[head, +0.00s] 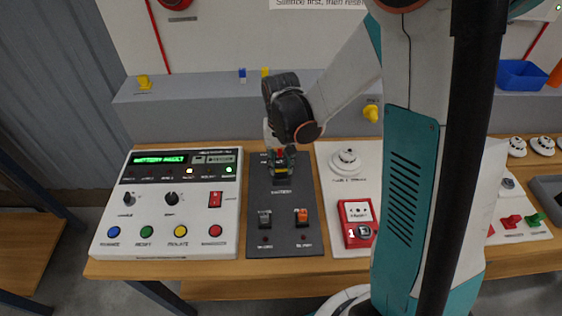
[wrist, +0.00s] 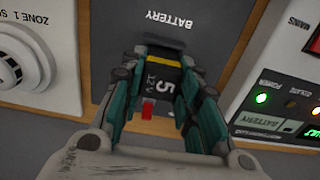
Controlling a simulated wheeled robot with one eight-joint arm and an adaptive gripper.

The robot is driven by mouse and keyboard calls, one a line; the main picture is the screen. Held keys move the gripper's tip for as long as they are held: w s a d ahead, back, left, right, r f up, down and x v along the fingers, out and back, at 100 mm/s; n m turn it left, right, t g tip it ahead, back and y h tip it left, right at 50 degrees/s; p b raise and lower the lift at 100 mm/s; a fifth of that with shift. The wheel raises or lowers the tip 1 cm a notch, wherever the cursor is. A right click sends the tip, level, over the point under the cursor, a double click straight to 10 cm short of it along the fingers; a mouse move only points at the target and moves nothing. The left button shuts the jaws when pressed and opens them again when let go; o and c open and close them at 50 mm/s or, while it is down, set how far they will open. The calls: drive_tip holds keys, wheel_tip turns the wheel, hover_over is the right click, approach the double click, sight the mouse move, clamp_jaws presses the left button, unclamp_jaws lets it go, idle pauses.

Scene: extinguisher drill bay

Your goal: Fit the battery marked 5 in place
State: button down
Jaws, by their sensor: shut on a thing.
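The battery marked 5 (wrist: 163,88) is a black block with a yellow band, a 12V mark and a red terminal. My gripper (wrist: 166,82) is shut on it, with a teal finger on each side. In the head view my gripper (head: 282,160) is over the upper part of the dark panel (head: 307,240), with the battery (head: 280,171) between its fingers. The dark slot (wrist: 165,44) under the BATTERY label shows just beyond the battery's yellow end. I cannot tell whether the battery has entered it.
The white control panel (head: 137,218) at left has a green display that appears to read BATTERY FAULT. The dark panel also carries a black switch (head: 265,218) and an orange switch (head: 301,217). A white detector (head: 347,161) and a red call point (head: 357,222) stand to the right.

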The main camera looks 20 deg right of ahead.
drive_tip(key=shift+f+b, duration=0.4)
drive_tip(key=shift+f, duration=0.1)
idle(0.3)
drive_tip(key=c, duration=0.8)
unclamp_jaws()
drive_tip(key=shift+r, duration=0.1)
drive_tip(key=shift+r+p, duration=2.35)
drive_tip(key=shift+r, duration=1.1)
